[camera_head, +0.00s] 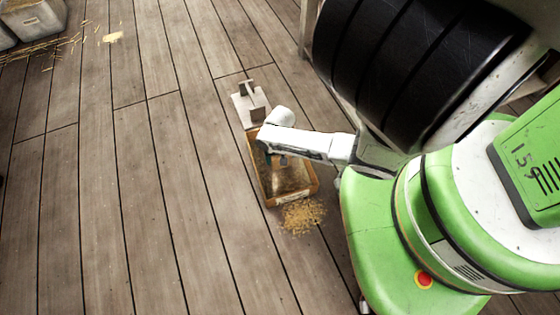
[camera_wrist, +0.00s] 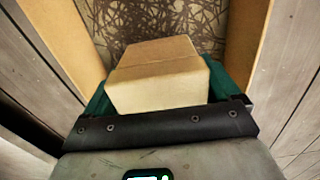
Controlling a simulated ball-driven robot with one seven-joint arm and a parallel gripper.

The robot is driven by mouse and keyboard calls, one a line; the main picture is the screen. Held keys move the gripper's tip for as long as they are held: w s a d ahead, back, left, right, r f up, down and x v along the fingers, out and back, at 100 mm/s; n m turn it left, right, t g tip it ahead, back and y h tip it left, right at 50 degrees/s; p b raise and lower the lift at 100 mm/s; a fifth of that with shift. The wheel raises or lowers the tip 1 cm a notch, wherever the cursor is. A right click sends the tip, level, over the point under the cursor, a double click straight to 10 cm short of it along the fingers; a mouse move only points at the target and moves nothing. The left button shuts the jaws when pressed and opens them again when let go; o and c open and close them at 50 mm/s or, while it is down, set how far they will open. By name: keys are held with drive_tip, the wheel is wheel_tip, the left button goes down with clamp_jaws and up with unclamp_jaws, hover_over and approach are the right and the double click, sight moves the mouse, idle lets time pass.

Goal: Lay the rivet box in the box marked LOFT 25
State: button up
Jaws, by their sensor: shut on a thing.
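The rivet box (camera_wrist: 155,78), a small tan carton, is held between the green fingers of my gripper (camera_wrist: 160,85) in the wrist view. An open tan box (camera_head: 268,200) stands on the floor in the head view. A small pale label shows on its near side, too small to read. My gripper is over this open box, and my arm hides part of its far end. In the wrist view the walls of the open box (camera_wrist: 243,42) show on both sides of the rivet box, with its dark, streaked bottom beyond. I cannot tell whether the rivet box touches the bottom.
A pale metal piece (camera_head: 243,108) stands just beyond the open box. Straw-coloured crumbs (camera_head: 302,216) lie at its near end. A large black ribbed drum (camera_head: 400,60) is at the upper right. Grey bins (camera_head: 35,20) stand at the far left.

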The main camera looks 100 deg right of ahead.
wheel_tip(320, 180, down, 3)
drive_tip(key=shift+f+b, duration=0.2)
drive_tip(key=shift+b, duration=0.65)
drive_tip(key=shift+r, duration=0.1)
drive_tip(key=o, duration=1.2)
wheel_tip(320, 180, up, 12)
drive_tip(key=p, duration=0.7)
drive_tip(key=shift+p, duration=0.4)
